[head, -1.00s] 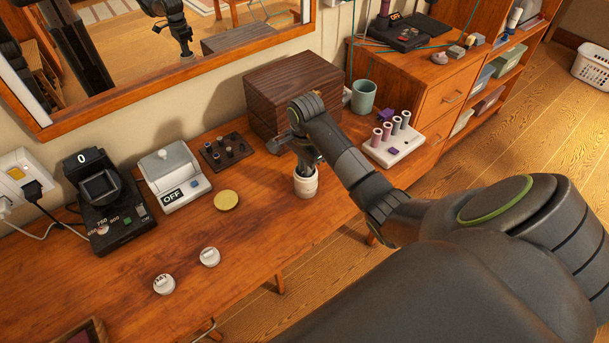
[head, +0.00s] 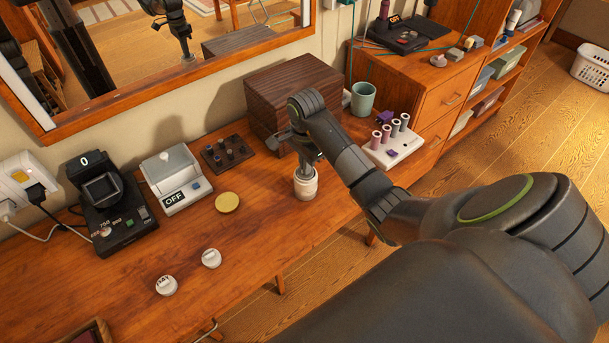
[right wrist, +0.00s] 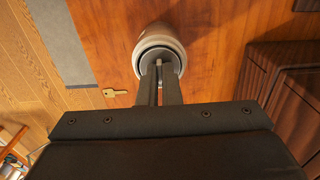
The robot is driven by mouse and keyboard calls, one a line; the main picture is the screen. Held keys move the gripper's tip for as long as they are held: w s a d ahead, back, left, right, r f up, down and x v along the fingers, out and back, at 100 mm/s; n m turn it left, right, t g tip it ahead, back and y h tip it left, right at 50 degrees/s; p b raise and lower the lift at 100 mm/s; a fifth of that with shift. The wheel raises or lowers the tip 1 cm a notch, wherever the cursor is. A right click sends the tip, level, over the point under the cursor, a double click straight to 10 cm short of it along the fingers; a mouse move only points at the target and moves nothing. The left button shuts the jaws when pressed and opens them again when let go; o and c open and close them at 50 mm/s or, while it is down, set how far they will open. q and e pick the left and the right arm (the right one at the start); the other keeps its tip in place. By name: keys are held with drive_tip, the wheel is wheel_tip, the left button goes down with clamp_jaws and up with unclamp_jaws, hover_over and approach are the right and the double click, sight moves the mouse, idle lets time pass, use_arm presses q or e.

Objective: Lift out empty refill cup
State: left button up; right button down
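A white round jar (head: 306,188) stands upright on the wooden desk, under my right gripper (head: 305,170). In the right wrist view the jar (right wrist: 163,32) has a grey inner ring, probably the refill cup (right wrist: 147,53), inside its rim. My right gripper (right wrist: 161,66) points into the jar's mouth. Its two fingers are close together, with a narrow gap between them. Whether they pinch part of the cup is too small and dark to tell. The cup's inside is mostly hidden. My left gripper is not in view.
A dark wooden box (head: 292,98) stands close behind the jar. A white rack with spools (head: 393,148) is to its right, and a tan disc (head: 227,202) to its left. Two white lids (head: 166,285) lie at front left. A key (right wrist: 114,93) lies near the jar.

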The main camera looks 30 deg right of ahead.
drive_tip(key=shift+r+p, duration=1.35)
drive_tip(key=shift+r, duration=1.1)
drive_tip(key=shift+f, duration=0.1)
